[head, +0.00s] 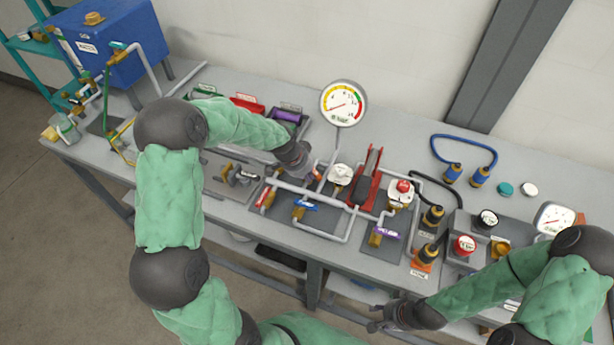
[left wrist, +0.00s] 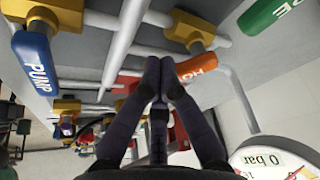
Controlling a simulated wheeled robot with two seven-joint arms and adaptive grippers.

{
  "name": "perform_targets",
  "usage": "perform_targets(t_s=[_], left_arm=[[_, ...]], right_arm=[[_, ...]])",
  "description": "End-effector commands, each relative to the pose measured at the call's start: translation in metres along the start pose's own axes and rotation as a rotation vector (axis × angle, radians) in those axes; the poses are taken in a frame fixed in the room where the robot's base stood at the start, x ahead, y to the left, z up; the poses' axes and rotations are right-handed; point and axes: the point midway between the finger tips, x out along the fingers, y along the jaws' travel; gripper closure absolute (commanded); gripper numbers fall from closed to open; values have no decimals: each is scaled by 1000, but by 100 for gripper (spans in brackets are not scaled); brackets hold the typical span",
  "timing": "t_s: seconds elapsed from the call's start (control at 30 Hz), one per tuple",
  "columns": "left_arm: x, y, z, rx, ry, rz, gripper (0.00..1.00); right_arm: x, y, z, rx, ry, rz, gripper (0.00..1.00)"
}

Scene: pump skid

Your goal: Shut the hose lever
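The hose lever is an orange-red handle (left wrist: 197,67) with white letters "HO" showing, beside a brass valve body (left wrist: 190,30) in the left wrist view. My left gripper (left wrist: 160,66) has its fingertips together in front of this handle and hides part of it. I see nothing held between the tips, and contact cannot be told. In the head view my left gripper (head: 308,172) is over the pipework, behind a red-orange handle (head: 266,197). My right gripper (head: 378,320) is low in front of the bench, its fingers too small to read.
A blue PUMP lever (left wrist: 35,65) and a green lever (left wrist: 275,20) flank the hose lever. A purple lever (head: 386,232) and red clamp tool (head: 366,178) are to the right.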

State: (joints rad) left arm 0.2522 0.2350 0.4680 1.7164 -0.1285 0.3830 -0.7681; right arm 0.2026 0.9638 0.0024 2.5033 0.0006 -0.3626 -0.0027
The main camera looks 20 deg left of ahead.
Motion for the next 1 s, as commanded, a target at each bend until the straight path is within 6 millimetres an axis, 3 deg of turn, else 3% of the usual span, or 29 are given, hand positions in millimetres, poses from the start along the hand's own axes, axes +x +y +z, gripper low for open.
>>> perform_targets(t_s=[1.0], left_arm=[[3,4,-8,3,0,1,100]], right_arm=[[4,1,0,0,0,0,60]])
